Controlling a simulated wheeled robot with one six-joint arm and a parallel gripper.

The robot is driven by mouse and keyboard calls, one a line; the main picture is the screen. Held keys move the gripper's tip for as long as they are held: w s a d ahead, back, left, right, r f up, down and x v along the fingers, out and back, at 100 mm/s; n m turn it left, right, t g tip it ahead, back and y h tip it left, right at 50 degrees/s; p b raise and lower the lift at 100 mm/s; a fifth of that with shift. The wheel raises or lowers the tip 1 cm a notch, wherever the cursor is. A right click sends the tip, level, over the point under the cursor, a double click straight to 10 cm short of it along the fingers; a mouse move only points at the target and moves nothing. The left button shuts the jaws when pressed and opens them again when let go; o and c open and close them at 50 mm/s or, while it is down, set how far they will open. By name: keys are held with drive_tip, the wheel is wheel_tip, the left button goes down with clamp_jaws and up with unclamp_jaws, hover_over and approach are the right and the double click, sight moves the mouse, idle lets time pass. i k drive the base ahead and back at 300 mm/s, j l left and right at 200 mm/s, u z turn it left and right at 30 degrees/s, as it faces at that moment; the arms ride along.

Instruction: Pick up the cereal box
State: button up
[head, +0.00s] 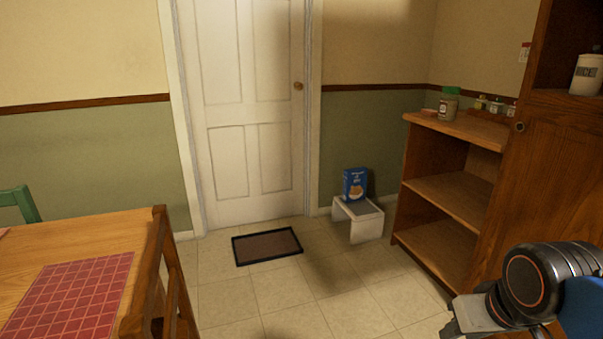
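The cereal box (355,185) is a small blue box with a white and orange print. It stands upright on a low white step stool (367,229) near the back wall, between the door and the wooden shelf. My gripper (450,329) is at the lower right, partly cut off by the frame's bottom edge, far nearer to the camera than the box and well apart from it. Its fingers do not show clearly, so I cannot tell if it is open or shut.
A wooden shelf unit (446,190) with jars on top stands right of the stool. A wooden table (90,230) with a red checked placemat (75,295) and a chair are at the left. A dark doormat (267,246) lies before the white door (245,110). The tiled floor between is clear.

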sight(354, 180)
drive_tip(key=i+u, duration=0.25)
drive_tip(key=i, duration=1.5)
drive_tip(key=i+z, duration=0.1)
drive_tip(key=i, duration=0.5)
drive_tip(key=i+j+z, duration=0.1)
drive_tip(key=i, duration=0.55)
drive_tip(key=i+j, duration=0.15)
drive_tip(key=i, duration=0.45)
drive_tip(key=l+z, duration=0.05)
